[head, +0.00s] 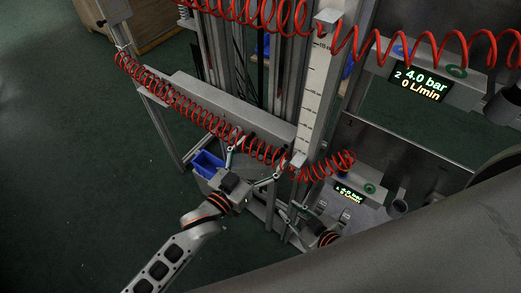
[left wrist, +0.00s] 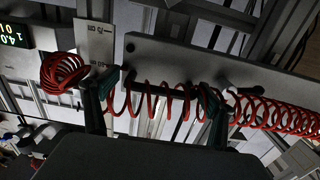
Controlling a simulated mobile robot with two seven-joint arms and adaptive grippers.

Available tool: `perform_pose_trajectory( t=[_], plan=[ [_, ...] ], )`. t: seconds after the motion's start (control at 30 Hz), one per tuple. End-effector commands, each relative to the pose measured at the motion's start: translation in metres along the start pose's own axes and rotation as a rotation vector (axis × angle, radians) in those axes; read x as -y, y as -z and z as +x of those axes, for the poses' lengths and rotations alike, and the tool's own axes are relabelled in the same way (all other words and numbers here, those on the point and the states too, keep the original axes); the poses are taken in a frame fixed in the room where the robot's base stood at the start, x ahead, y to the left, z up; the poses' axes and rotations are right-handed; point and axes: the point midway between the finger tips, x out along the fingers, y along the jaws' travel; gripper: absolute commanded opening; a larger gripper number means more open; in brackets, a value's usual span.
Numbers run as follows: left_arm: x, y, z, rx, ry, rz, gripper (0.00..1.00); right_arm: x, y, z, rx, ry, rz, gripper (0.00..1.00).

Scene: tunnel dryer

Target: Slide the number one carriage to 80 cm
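A long grey beam (head: 225,108) with red coiled hose along it runs to the foot of a white vertical scale (head: 312,75), whose small marks I cannot read well. In the left wrist view the grey beam (left wrist: 240,72) carries a dark bar handle (left wrist: 160,88). My left gripper (head: 253,163) is just below the beam's right end, its fingers apart. In the left wrist view the left gripper's fingers (left wrist: 155,100) stand near the two ends of the handle, with hose between them; contact cannot be told. My right gripper (head: 293,209) is lower, fingers apart and empty.
A lower display (head: 348,194) reads 4.0 bar, 0 L/min. A display marked 2 (head: 420,81) with the same readings sits higher right. A blue bin (head: 207,164) stands left of the left gripper. Red hoses (head: 260,12) cross above. Green floor is open at left.

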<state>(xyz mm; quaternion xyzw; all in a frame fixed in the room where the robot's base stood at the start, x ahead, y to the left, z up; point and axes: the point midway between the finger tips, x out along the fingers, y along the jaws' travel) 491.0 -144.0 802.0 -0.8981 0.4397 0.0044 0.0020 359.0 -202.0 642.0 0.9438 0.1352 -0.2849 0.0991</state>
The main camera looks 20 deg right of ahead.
Motion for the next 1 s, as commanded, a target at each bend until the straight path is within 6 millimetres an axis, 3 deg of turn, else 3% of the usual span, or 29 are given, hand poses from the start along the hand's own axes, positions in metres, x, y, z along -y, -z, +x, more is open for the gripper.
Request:
perform_pose_trajectory(
  t=[0.23,0.37,0.8,1.0],
  plan=[
    [0.002,0.003,0.0,-0.006,0.002,0.0,0.84,-0.001,-0.006,0.0,0.011,0.001,-0.005,0.26],
    [0.002,0.003,-0.011,-0.005,0.002,0.0,0.84,0.0,-0.005,0.0,0.009,0.001,-0.003,0.26],
    [0.001,0.001,-0.094,-0.002,0.001,0.0,0.84,0.0,-0.003,0.0,0.006,0.001,-0.001,0.26],
    [0.0,0.001,-0.115,-0.003,0.0,-0.001,0.84,0.0,-0.003,0.0,0.006,0.001,-0.001,0.26]
  ],
)
